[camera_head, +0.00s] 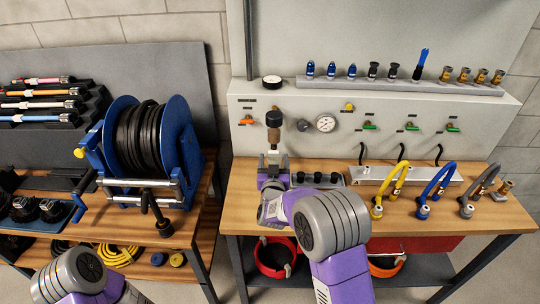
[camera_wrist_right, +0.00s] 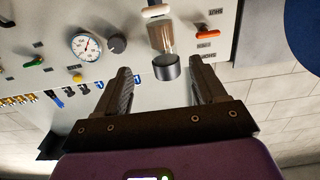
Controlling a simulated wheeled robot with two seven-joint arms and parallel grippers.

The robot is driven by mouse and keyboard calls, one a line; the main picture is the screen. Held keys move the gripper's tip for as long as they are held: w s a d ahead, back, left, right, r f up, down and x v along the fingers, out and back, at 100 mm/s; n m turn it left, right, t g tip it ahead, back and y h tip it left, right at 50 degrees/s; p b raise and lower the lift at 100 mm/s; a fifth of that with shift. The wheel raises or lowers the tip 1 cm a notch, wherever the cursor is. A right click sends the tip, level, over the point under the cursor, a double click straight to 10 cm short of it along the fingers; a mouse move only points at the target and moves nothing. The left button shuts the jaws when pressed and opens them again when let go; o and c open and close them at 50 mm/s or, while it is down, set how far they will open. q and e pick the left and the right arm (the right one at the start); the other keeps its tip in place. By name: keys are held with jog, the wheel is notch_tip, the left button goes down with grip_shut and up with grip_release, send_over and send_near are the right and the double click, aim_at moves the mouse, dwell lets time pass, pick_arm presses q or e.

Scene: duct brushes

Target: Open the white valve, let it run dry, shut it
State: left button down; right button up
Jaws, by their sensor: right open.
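The white valve shows in the right wrist view as a small white handle (camera_wrist_right: 157,10) at the top edge, at the pale end of a clear amber bowl (camera_wrist_right: 162,37). The bowl's other end has a dark cap. In the head view the bowl (camera_head: 273,132) hangs on the panel's left part; the white handle is hard to make out there. My right gripper (camera_head: 273,160) is just below the bowl in the head view. Its open fingers (camera_wrist_right: 160,72) hold nothing and are apart from the handle. My left gripper is out of view.
An orange handle (camera_head: 246,120) is left of the bowl; a gauge (camera_head: 326,123) and green handles (camera_head: 370,126) are right. Yellow (camera_head: 390,185), blue (camera_head: 437,182) and grey hoses stand on the bench. A blue hose reel (camera_head: 180,140) is left. A dark tray (camera_head: 322,179) sits near my gripper.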

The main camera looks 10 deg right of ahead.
jog(key=b, duration=0.4)
send_near(274, 153)
jog(key=w, duration=0.1)
jog(key=shift+b+x, duration=0.4)
jog(key=shift+x, duration=3.35)
jog(key=shift+d, duration=0.1)
jog(key=c, duration=1.1)
jog(key=shift+o, duration=0.2)
